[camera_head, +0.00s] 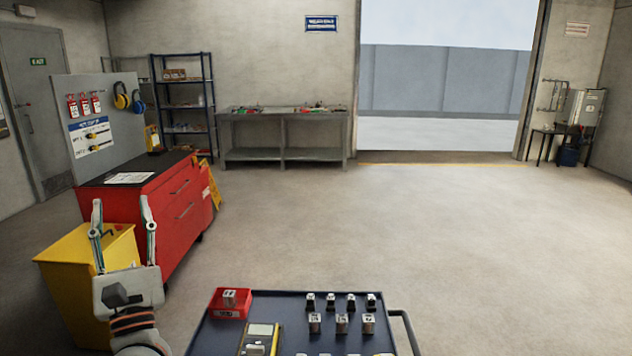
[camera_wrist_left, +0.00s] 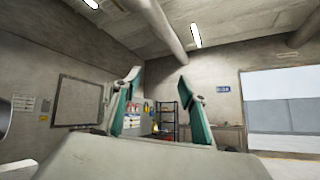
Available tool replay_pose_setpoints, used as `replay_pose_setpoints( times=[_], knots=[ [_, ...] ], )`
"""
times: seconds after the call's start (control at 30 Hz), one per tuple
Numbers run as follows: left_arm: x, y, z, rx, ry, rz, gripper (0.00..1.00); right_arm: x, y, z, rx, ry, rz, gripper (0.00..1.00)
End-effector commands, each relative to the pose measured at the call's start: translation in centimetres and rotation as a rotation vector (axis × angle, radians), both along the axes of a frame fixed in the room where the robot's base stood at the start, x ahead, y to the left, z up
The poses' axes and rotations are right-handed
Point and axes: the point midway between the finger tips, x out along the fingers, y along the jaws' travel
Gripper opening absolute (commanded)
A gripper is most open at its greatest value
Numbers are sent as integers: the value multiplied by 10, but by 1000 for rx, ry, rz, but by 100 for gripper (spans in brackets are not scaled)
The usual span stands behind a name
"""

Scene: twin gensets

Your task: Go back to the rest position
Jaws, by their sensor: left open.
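My left gripper (camera_head: 123,222) is raised at the lower left of the head view, fingers pointing up and spread apart with nothing between them. In that view it stands in front of the yellow bin and the red cabinet, left of the cart. The left wrist view also shows its two fingers (camera_wrist_left: 158,100) apart and empty, with wall and ceiling behind. My right gripper is in neither view.
A dark cart (camera_head: 275,305) at the bottom carries a red tray (camera_head: 232,313), a yellow meter (camera_head: 261,333) and several small metal parts. A red cabinet (camera_head: 165,215) and yellow bin (camera_head: 70,262) stand at left. A workbench (camera_head: 283,120) is far back. Open floor (camera_head: 450,230) lies right.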

Motion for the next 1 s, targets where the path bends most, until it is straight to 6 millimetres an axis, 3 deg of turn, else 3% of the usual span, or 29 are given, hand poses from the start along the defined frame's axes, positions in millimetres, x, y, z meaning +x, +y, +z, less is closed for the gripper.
replay_pose_setpoints(
  times=[0.13,0.27,0.4,0.5,0.67,0.8,0.93,0.97,1.0],
  knots=[
    [-5,-69,-14,472,155,95,42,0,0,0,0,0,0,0],
    [-7,-125,-49,896,281,184,42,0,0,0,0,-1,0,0],
    [-11,-169,-108,1361,404,273,42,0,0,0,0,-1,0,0],
    [-18,-186,-160,1697,483,322,42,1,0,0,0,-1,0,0],
    [-40,-184,-251,2241,594,362,42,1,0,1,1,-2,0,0],
    [-75,-154,-322,2715,664,336,42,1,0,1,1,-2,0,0],
    [-107,-120,-363,3049,697,264,42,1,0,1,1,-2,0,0],
    [-114,-113,-369,-2999,-675,-237,42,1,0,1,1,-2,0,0],
    [-123,-104,-376,-2937,-650,-203,42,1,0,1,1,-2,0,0]
  ],
)
